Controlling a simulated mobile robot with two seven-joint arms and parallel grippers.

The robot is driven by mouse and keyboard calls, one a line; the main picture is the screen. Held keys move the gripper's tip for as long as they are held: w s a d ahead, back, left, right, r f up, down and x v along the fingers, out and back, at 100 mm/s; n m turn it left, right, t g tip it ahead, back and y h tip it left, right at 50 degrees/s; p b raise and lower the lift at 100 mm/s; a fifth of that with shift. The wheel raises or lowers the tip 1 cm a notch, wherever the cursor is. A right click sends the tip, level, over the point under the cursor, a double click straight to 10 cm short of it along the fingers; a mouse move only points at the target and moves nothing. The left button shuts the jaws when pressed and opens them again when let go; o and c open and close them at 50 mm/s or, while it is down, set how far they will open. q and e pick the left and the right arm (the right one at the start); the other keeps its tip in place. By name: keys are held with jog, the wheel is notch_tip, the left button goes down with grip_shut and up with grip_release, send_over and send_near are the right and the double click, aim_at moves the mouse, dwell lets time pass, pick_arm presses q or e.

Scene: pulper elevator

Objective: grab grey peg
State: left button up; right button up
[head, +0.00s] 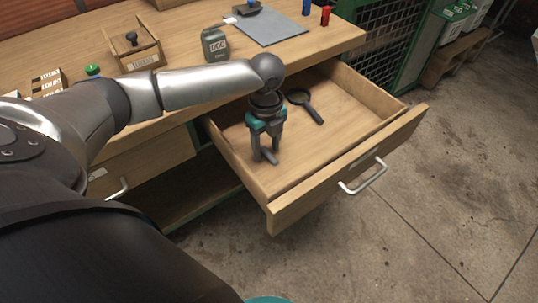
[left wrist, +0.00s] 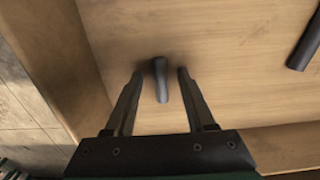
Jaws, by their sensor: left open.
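The grey peg (left wrist: 161,80) is in the open drawer, between the two fingers of my left gripper (left wrist: 160,78) in the left wrist view. The fingers stand apart, with a gap on each side of the peg. In the head view my left gripper (head: 264,158) reaches down into the drawer (head: 345,120). The peg's lower end (head: 271,157) shows beside the fingertips there. My right gripper is not in view.
A magnifying glass (head: 306,104) lies in the drawer to the right of the gripper; its handle (left wrist: 306,48) shows in the left wrist view. The drawer front with its white handle (head: 363,177) and side walls border the space. A green canister (head: 215,44) stands on the bench.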

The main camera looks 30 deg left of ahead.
pick_arm(q)
grip_shut()
dwell(0.4)
